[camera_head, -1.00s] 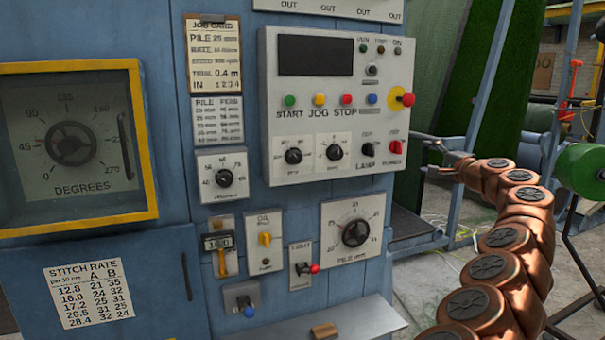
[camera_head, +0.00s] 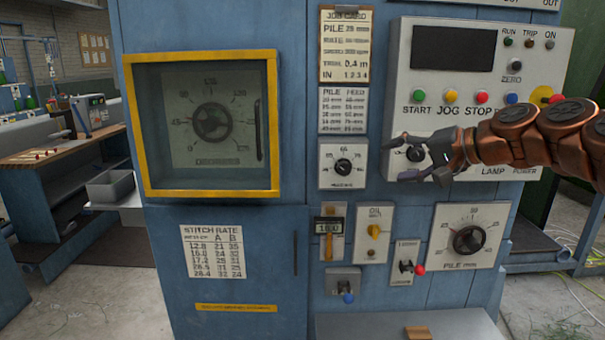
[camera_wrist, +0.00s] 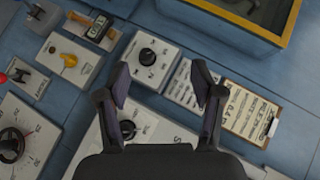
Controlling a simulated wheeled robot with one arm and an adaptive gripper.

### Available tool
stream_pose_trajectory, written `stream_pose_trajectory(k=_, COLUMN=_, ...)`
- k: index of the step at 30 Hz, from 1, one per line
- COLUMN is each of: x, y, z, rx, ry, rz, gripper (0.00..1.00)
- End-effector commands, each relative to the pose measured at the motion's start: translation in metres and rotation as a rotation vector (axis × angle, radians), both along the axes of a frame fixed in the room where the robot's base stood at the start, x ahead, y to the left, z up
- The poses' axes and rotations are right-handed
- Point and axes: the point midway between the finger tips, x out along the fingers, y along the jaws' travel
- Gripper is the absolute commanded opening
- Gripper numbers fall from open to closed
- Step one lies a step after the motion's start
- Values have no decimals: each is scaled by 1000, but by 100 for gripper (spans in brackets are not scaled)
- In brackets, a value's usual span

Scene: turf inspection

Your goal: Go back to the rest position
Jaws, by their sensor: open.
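My gripper (camera_head: 412,160) is open and empty in the head view, in front of the machine's blue front panel (camera_head: 395,300). It covers part of the control box (camera_head: 450,130), near its lower left knob. In the wrist view my gripper (camera_wrist: 162,85) shows its two dark fingers spread apart, with a small black knob plate (camera_wrist: 148,58) and the pile feed card (camera_wrist: 183,88) seen beyond and between them. My copper arm comes in from the right edge of the head view. I cannot tell the exact gap between the fingers and the panel.
A yellow-framed degrees dial window (camera_head: 272,120) is left of my gripper. Below are a pile dial (camera_head: 440,250), a red-tipped lever (camera_head: 406,264) and a small ledge (camera_head: 460,325). A workbench (camera_head: 50,200) stands at far left. Open floor (camera_head: 110,310) lies at lower left.

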Motion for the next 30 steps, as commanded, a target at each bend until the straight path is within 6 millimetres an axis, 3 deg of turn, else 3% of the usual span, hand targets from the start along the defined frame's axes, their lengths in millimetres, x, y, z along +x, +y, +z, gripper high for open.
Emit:
stream_pose_trajectory(k=3, x=-39, y=46, z=-18, rx=-118, ry=48, rz=100, gripper=67)
stream_pose_trajectory(k=6, x=-73, y=75, z=-42, rx=-222, ry=95, rz=175, gripper=67)
stream_pose_trajectory(k=13, x=-157, y=106, z=-109, rx=-463, ry=225, rz=310, gripper=67)
stream_pose_trajectory(k=20, x=-246, y=95, z=-181, rx=-692, ry=394, rz=398, gripper=67)
stream_pose_trajectory(k=25, x=-313, y=65, z=-227, rx=-836, ry=538, rz=433, gripper=67)
stream_pose_trajectory(k=30, x=-370, y=34, z=-257, rx=-931, ry=667, rz=447, gripper=67)
